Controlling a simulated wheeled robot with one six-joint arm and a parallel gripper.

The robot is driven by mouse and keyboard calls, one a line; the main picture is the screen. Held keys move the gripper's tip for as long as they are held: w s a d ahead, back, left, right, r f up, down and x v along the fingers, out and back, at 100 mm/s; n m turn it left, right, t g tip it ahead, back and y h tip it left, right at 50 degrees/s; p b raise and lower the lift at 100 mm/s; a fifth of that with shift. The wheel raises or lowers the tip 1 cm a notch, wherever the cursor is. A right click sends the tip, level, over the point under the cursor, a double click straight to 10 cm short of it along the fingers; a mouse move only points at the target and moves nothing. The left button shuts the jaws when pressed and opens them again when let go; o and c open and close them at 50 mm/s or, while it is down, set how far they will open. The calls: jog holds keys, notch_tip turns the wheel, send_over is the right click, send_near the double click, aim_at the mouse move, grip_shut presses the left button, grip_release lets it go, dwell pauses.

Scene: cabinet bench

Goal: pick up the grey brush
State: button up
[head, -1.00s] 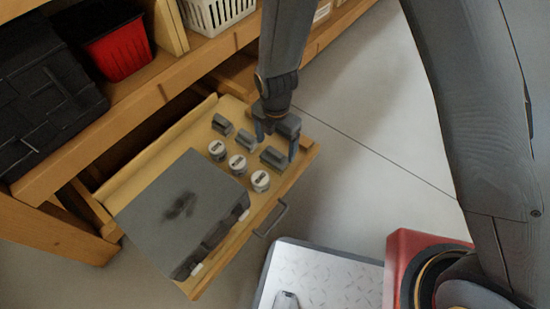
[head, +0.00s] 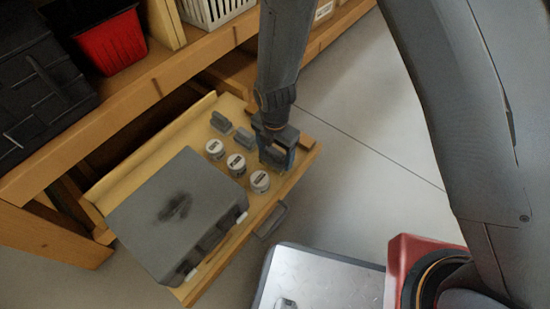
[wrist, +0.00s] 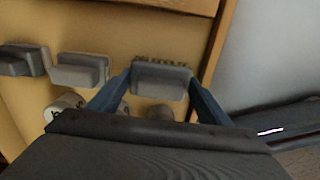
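The grey brush (wrist: 160,80), a grey block with a strip of yellow-green bristles along its far edge, lies at the right of the open drawer in the wrist view. My gripper (wrist: 160,77) has its two blue fingers apart, one at each end of the brush. Whether the fingers touch it I cannot tell. In the head view my gripper (head: 276,160) is low over the drawer's right part and hides most of the brush. Two other grey blocks (head: 219,121) (head: 243,137) lie in a row to its left.
Three white-lidded jars (head: 259,181) stand close in front of the gripper. A large grey case (head: 170,215) fills the left of the wooden drawer (head: 130,173). A red bin (head: 110,44) is on the shelf above. Open floor lies to the right.

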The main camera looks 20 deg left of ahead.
aim_at(275, 151)
jog(key=shift+c, duration=0.6)
notch_tip(275, 151, up, 10)
jog(key=p, duration=0.4)
jog(key=shift+p, duration=0.3)
